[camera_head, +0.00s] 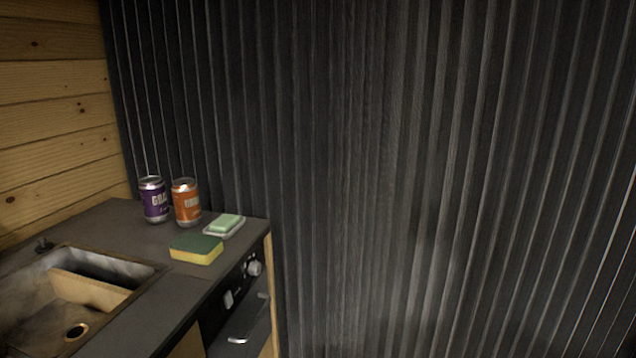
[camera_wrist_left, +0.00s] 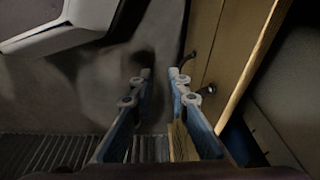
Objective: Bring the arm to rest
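My left gripper (camera_wrist_left: 160,75) shows in the left wrist view with its two blue-grey fingers apart and nothing between the tips. It points down over a grey floor, close beside a wooden cabinet front (camera_wrist_left: 205,40). No gripper or arm shows in the head view, and my right gripper is in neither view.
A dark counter (camera_head: 120,215) at the left holds a sink (camera_head: 30,280), a purple can (camera_head: 153,200), an orange can (camera_head: 187,203), a yellow-green sponge (camera_head: 196,250) and green soap on a dish (camera_head: 225,223). An oven (camera_head: 240,300) sits below. A dark ribbed wall (camera_head: 400,150) fills the right.

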